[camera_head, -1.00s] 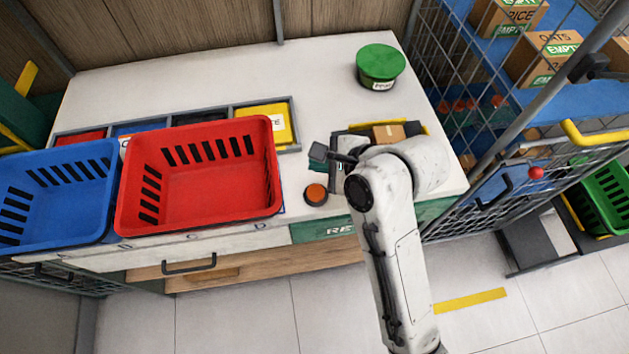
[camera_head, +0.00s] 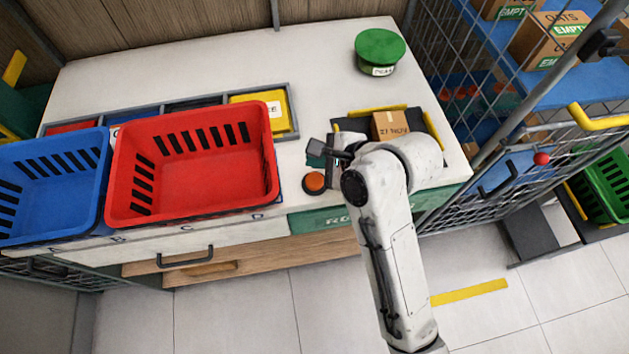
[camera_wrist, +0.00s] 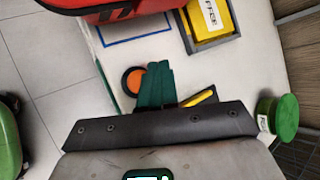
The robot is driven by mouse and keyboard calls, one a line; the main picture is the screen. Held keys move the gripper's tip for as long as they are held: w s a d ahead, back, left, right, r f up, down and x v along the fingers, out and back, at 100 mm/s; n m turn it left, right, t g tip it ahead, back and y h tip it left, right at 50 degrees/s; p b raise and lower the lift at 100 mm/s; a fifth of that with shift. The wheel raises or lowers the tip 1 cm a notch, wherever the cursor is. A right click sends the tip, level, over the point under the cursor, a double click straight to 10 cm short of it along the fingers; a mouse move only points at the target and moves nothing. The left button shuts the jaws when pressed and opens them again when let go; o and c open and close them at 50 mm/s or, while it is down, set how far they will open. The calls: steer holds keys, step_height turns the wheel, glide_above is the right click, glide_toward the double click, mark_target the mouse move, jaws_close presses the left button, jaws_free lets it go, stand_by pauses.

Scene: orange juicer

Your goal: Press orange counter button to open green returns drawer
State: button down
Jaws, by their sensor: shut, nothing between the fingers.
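The orange button (camera_head: 314,182) sits in a dark round base on the white counter near its front edge. It also shows in the wrist view (camera_wrist: 134,80), just left of the fingertips. My gripper (camera_head: 316,153) is shut and empty; its green fingers (camera_wrist: 158,82) are together, close beside the button in the picture. In the head view the fingertips appear just behind the button; their height over the counter is hard to tell. The green returns drawer (camera_head: 332,220) is in the counter's front below the button and looks shut. My arm hides part of its front.
A red basket (camera_head: 195,205) and a blue basket (camera_head: 50,215) stand at the left. A cardboard box (camera_head: 390,124) lies in a yellow-edged tray behind my wrist. A green-lidded tub (camera_head: 379,50) stands at the back right. A wire cage (camera_head: 470,110) borders the right side.

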mark_target(318, 183)
step_height(318, 183, down, 3)
steer(key=b, duration=0.2)
steer(key=shift+b, duration=0.35)
steer(key=shift+f, duration=0.95)
steer(key=shift+f, duration=0.15)
stand_by(0.8)
steer(key=shift+f, duration=0.25)
